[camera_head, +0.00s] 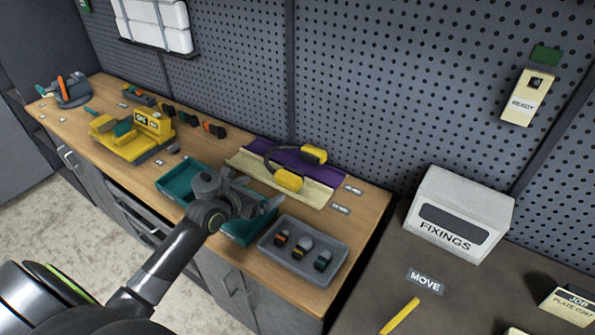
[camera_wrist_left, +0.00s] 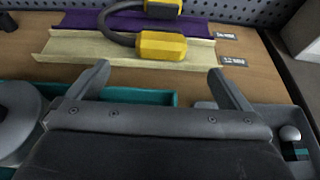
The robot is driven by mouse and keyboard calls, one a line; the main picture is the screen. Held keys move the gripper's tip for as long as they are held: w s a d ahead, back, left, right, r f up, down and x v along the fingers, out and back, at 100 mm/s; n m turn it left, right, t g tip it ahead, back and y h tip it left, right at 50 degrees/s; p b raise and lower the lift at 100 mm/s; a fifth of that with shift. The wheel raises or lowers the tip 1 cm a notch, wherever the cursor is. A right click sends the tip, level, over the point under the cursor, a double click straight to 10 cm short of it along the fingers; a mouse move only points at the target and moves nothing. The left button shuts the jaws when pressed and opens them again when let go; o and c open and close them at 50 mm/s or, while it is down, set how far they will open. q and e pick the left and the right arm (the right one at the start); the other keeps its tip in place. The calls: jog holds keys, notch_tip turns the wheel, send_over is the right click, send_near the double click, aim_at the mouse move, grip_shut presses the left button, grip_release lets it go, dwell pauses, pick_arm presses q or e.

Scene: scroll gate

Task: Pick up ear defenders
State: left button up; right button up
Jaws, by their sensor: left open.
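The ear defenders, with yellow cups (camera_head: 289,180) and a dark curved headband, rest across a cream tray (camera_head: 245,162) and a purple tray (camera_head: 327,169) at the back of the wooden bench. In the left wrist view one yellow cup (camera_wrist_left: 161,46) lies on the cream tray and the other is partly cut off at the top edge. My left gripper (camera_head: 262,192) is open and empty, in front of the ear defenders and above a teal tray. In the left wrist view its fingers (camera_wrist_left: 161,80) are spread, short of the near cup. My right gripper is not in view.
A teal tray (camera_head: 176,184) lies partly under my left gripper. A grey tray (camera_head: 267,244) with several small items stands to its right. A yellow device (camera_head: 118,145) stands on the left. A perforated wall rises behind the bench. A white FIXINGS box (camera_head: 478,201) stands at right.

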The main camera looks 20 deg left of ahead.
pick_arm(q)
jog(key=b, duration=0.4)
send_near(287, 176)
jog(key=x, duration=0.3)
jog(key=shift+s+f, duration=0.1)
jog(key=shift+f, duration=0.1)
jog(key=b+x, duration=0.2)
jog(key=x, duration=0.2)
jog(key=shift+r, duration=0.1)
jog(key=shift+w+d, duration=0.1)
jog(key=shift+w, duration=0.25)
jog(key=shift+s, duration=0.1)
jog(key=c, duration=0.9)
jog(key=shift+c, duration=0.7)
jog(key=shift+r, duration=0.15)
